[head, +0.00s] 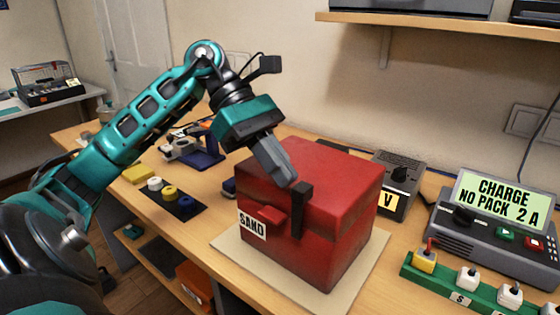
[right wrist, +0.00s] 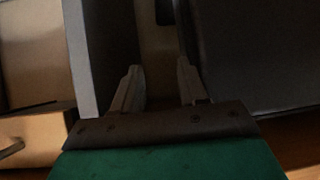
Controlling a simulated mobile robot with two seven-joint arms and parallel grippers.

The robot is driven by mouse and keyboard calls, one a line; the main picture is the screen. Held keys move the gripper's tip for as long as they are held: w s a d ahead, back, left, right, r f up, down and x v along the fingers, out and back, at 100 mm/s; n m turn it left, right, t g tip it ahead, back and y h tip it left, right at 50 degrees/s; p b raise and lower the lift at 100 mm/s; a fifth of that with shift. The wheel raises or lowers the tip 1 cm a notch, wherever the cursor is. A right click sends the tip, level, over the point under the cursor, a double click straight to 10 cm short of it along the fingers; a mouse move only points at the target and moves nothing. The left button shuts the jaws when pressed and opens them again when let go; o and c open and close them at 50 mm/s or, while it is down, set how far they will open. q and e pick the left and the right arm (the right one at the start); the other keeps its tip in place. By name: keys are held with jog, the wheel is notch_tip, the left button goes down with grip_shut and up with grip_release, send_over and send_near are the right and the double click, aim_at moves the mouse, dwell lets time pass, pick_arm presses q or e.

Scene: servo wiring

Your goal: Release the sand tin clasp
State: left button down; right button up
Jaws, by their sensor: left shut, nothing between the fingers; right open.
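The red sand tin (head: 341,235) stands on a pale mat (head: 232,256) on the bench, its lid down. A label reading SAND (head: 252,225) is on its front left. The dark clasp (head: 299,212) runs down the front face from the lid's edge and stands upright. My left gripper (head: 287,181) is shut and empty. Its fingertips are over the lid's front edge, right beside the clasp's top; I cannot tell whether they touch it. My right gripper (right wrist: 158,88) is open and empty in the right wrist view, away from the tin.
A charger (head: 497,235) reading "CHARGE NO PACK 2 A" stands at the right, behind a green strip (head: 455,282) with several plugs. A grey meter box (head: 398,180) is behind the tin. A dark tray with spools (head: 172,191) lies left. A shelf (head: 440,19) hangs above.

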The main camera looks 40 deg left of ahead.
aim_at(304, 187)
pick_arm(q)
jog(key=shift+d, duration=0.15)
jog(key=shift+w+d, duration=0.1)
jog(key=shift+d, duration=1.25)
jog(key=shift+f, duration=0.1)
jog(key=v, duration=1.3)
jog(key=shift+p, duration=0.4)
